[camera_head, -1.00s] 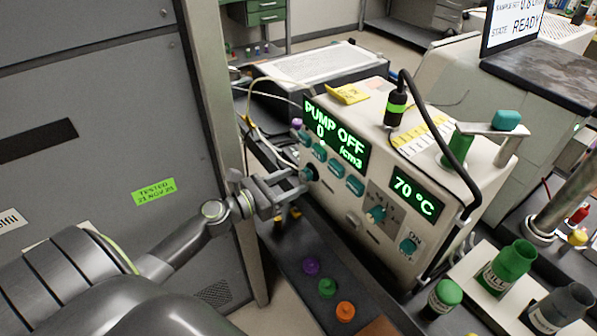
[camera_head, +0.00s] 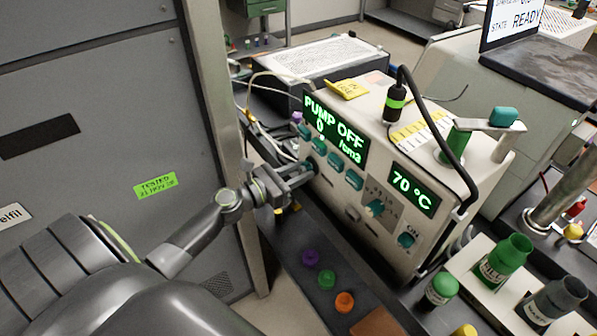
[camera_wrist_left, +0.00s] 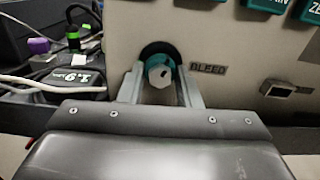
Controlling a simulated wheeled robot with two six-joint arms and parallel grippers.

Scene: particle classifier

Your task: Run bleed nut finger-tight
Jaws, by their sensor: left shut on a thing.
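The bleed nut (camera_wrist_left: 159,73) is a pale faceted piece with a teal part behind it, set in a dark round opening on the instrument's front. A BLEED label (camera_wrist_left: 207,69) is just to its right. My left gripper (camera_wrist_left: 161,85) has one finger on each side of the nut and is shut on it. In the head view my left gripper (camera_head: 302,176) reaches the lower left of the instrument's front panel (camera_head: 345,205), and its fingers mostly hide the nut. My right gripper does not show.
A row of teal buttons (camera_head: 336,160) sits just right of the gripper under the PUMP OFF display (camera_head: 334,128). A grey cabinet (camera_head: 90,130) stands close on the left. Purple, green and orange caps (camera_head: 345,302) lie below. Cables (camera_wrist_left: 45,80) run left of the nut.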

